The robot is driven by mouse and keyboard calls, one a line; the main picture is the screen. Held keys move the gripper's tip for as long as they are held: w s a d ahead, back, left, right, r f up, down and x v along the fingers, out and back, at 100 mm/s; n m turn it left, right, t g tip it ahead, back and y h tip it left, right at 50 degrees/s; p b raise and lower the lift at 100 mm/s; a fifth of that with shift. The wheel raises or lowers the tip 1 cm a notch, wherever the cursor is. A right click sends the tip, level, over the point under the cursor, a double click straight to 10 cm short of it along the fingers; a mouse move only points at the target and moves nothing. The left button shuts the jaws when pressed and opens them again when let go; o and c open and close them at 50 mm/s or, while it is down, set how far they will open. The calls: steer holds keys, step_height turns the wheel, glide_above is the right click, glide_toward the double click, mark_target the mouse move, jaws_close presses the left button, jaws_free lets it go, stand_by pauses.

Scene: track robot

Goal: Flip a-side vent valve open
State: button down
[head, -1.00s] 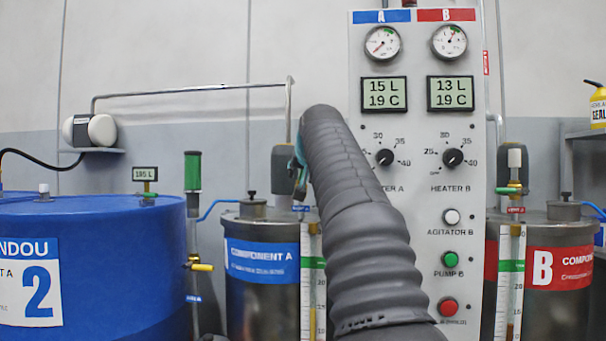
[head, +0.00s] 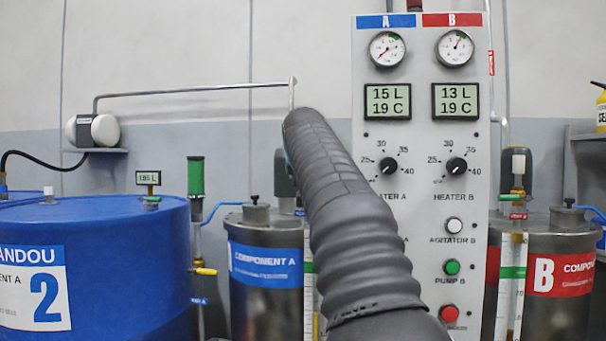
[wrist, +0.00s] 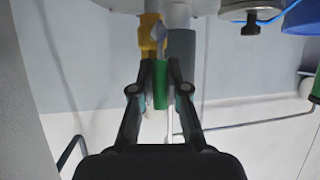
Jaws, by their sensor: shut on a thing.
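The A-side vent valve shows in the wrist view as a brass body (wrist: 152,32) with a green lever handle (wrist: 160,88). The green handle lies between the fingertips of my gripper (wrist: 161,68), and the jaws are shut on it. In the wrist view the handle points down the picture, away from the tank top. In the head view my sleeved arm hides the valve and my gripper. The Component A tank (head: 265,262), with a blue label, stands partly behind the arm.
A grey cylinder (wrist: 183,48) stands right beside the valve. The blue drum (head: 120,235) is at left and the control panel (head: 415,135) at right. A thin metal pipe (head: 190,91) runs along the wall. The Component B tank (head: 560,312) is far right.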

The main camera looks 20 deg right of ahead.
steer(key=c, duration=1.2)
jaws_free()
steer(key=shift+o, duration=0.2)
steer(key=v, duration=1.2)
